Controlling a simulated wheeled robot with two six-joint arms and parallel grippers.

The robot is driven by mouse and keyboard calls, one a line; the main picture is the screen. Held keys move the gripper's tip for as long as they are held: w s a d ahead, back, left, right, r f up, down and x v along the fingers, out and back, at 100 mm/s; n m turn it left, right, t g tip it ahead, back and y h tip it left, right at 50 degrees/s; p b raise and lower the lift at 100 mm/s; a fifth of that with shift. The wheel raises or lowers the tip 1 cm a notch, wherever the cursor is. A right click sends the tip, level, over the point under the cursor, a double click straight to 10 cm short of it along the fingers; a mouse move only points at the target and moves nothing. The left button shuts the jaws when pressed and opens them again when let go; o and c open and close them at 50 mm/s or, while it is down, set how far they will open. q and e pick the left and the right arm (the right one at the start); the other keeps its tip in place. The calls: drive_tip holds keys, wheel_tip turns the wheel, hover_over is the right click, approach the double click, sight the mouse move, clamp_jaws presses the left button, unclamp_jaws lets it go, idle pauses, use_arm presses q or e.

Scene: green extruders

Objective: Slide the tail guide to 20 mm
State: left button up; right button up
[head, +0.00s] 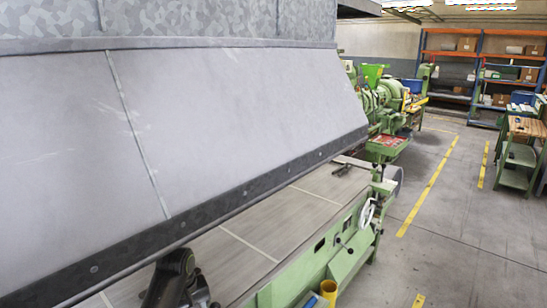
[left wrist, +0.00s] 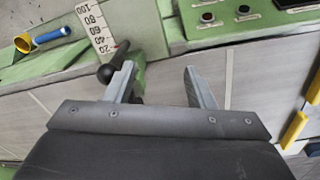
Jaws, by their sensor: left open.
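The tail guide shows in the left wrist view as a black ball knob (left wrist: 106,73) on a short stem, with a small red pointer (left wrist: 123,45) near it. The pointer is beside the low end of a white scale (left wrist: 97,30) marked 20 to 100, around the 20 and 40 marks; I cannot read it exactly. My left gripper (left wrist: 158,70) is open. The knob is beside its left finger, outside the gap between the fingers; I cannot tell whether they touch. Part of the guide is hidden behind that finger. My right gripper is not in view.
A control panel with buttons (left wrist: 230,15) is at the upper right. In the head view a large grey hood (head: 220,120) overhangs the green machine bed (head: 300,205). The aisle is clear.

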use_arm(q)
drive_tip(key=s+a+f+m+t, duration=0.1)
drive_tip(key=s+a+f, duration=0.25)
drive_tip(key=s, duration=0.55)
drive_tip(key=s+a+f+m+t, duration=0.1)
drive_tip(key=s+a+f+m, duration=0.3)
drive_tip(key=s, duration=0.6)
drive_tip(key=s+a+r+t+y, duration=0.1)
drive_tip(key=s, duration=0.7)
drive_tip(key=s+a+r+y, duration=0.1)
drive_tip(key=s+r, duration=0.1)
drive_tip(key=s, duration=0.7)
wheel_tip(320, 180, down, 32)
drive_tip(key=a+g+b, duration=0.1)
drive_tip(key=b, duration=0.7)
drive_tip(key=s+f+b, duration=0.3)
drive_tip(key=s+f, duration=0.4)
drive_tip(key=f, duration=0.4)
drive_tip(key=s+d+f+g+h+b, duration=0.1)
drive_tip(key=s+f+b, duration=0.2)
drive_tip(key=s+f, duration=0.5)
wheel_tip(320, 180, down, 4)
drive_tip(key=shift+d+r+g, duration=0.2)
drive_tip(key=shift+g, duration=0.1)
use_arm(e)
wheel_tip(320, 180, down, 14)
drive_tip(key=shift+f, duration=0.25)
